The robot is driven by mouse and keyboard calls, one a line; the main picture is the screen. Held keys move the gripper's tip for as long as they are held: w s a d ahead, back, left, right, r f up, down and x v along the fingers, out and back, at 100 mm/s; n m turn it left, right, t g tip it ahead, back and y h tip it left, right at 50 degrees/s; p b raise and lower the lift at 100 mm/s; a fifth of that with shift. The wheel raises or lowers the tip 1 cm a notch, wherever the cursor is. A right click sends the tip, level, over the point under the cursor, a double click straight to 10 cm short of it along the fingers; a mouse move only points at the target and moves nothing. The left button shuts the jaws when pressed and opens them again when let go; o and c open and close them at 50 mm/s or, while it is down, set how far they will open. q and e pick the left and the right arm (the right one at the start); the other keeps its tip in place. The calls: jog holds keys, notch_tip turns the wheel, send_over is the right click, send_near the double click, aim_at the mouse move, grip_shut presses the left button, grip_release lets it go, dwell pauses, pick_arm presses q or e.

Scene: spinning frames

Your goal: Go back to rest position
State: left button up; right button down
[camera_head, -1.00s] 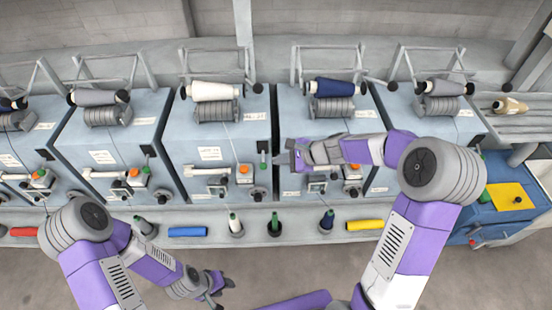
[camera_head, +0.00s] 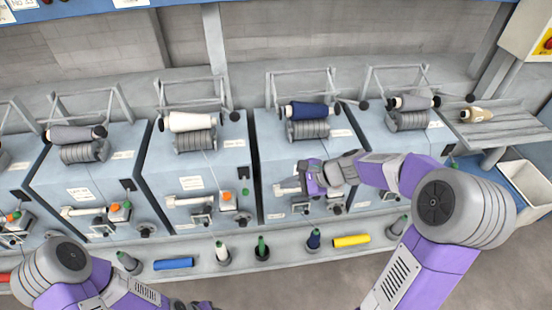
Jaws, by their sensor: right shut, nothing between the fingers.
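My right gripper (camera_head: 304,178) is shut and empty. It hangs in front of the blue-grey machine face (camera_head: 268,160) that carries the dark blue yarn spool (camera_head: 308,110), and hides part of that machine's front fittings. The right arm reaches in from the lower right, bent at a large grey joint (camera_head: 462,207). My left arm (camera_head: 62,262) is low at the left. Its gripper end (camera_head: 195,305) is at the bottom edge, mostly cut off, and its fingers cannot be made out.
A row of spinning machines with white (camera_head: 190,122) and grey (camera_head: 76,134) spools runs across. A ledge in front holds a blue tube (camera_head: 173,264), a yellow tube (camera_head: 351,241) and several upright bobbins (camera_head: 262,248). A white bin (camera_head: 524,188) stands at right.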

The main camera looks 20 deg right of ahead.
jog(key=shift+f, duration=0.1)
jog(key=s+a+f+n+g+h, duration=0.2)
jog(key=s+a+f+n+g, duration=0.15)
jog(key=f, duration=0.65)
jog(key=s+a+f+n+g+h, duration=0.1)
jog(key=s+a+f+n+g, duration=0.3)
jog(key=f, duration=0.7)
jog(key=s+a+f+n+t, duration=0.1)
jog(key=s+a+f+n, duration=0.4)
jog(key=s+f+n, duration=0.3)
jog(key=s+f, duration=0.1)
jog(key=s, duration=0.2)
jog(key=shift+s+a+f+t+h, duration=0.2)
jog(key=shift+s+t+h, duration=0.1)
jog(key=shift+t+h, duration=0.1)
